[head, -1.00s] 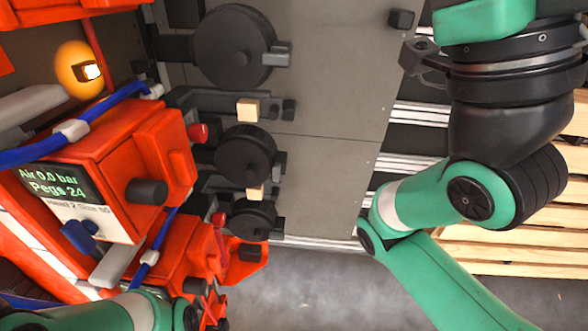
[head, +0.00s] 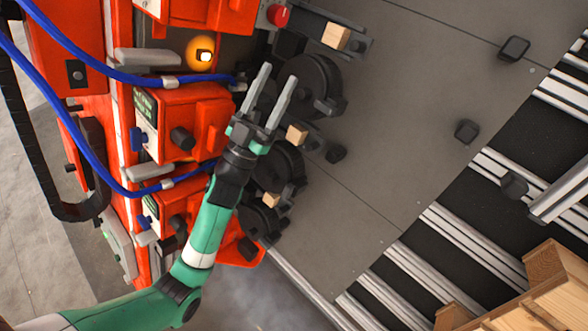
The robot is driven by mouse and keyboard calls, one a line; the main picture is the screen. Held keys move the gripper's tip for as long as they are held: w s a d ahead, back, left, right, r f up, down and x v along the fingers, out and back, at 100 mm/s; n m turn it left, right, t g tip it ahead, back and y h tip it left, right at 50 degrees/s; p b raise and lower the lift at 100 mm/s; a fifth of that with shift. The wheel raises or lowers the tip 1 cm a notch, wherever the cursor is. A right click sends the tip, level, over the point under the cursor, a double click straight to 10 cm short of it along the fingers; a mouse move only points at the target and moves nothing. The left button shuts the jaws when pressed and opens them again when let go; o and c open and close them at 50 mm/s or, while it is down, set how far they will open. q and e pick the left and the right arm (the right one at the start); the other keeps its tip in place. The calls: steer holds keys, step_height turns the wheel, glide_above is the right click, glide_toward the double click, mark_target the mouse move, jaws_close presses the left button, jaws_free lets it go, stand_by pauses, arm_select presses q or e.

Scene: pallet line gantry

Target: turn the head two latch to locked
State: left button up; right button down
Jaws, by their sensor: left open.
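The orange head box (head: 205,115) below the glowing lamp sits left of centre in the head view. It matches the box labelled Head 2 in the earlier view; its label is too small to read now. A blue latch (head: 138,139) is on its left side, seen nearly edge-on, so I cannot tell its setting. My left gripper (head: 278,84) is open and empty, to the right of this box, with its fingers pointing up over the black round wheels. It is apart from the latch. My right gripper is not in view.
An amber lamp (head: 201,53) glows above the box. Blue hoses (head: 110,75) run across the orange machine. A similar lower box (head: 180,210) has its own blue latch (head: 144,222). Black wheels (head: 312,84) and wooden blocks (head: 297,134) line the grey plate (head: 400,110), mostly clear rightward.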

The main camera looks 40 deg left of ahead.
arm_select(q)
steer(key=s+a+f+g+p, duration=0.1)
steer(key=s+f+g+p, duration=0.1)
steer(key=f, duration=0.6)
steer(key=s+a+f+g+p, duration=0.1)
steer(key=s+f+g, duration=0.1)
steer(key=f, duration=0.6)
steer(key=g+h+p, duration=0.2)
steer(key=g+p, duration=0.1)
steer(key=g, duration=0.1)
glide_toward(287, 187)
steer(key=w+b, duration=0.1)
steer(key=w, duration=0.3)
steer(key=w+b, duration=0.2)
steer(key=w, duration=0.2)
steer(key=shift+w+d+r, duration=0.15)
steer(key=shift+w, duration=0.15)
jaws_close()
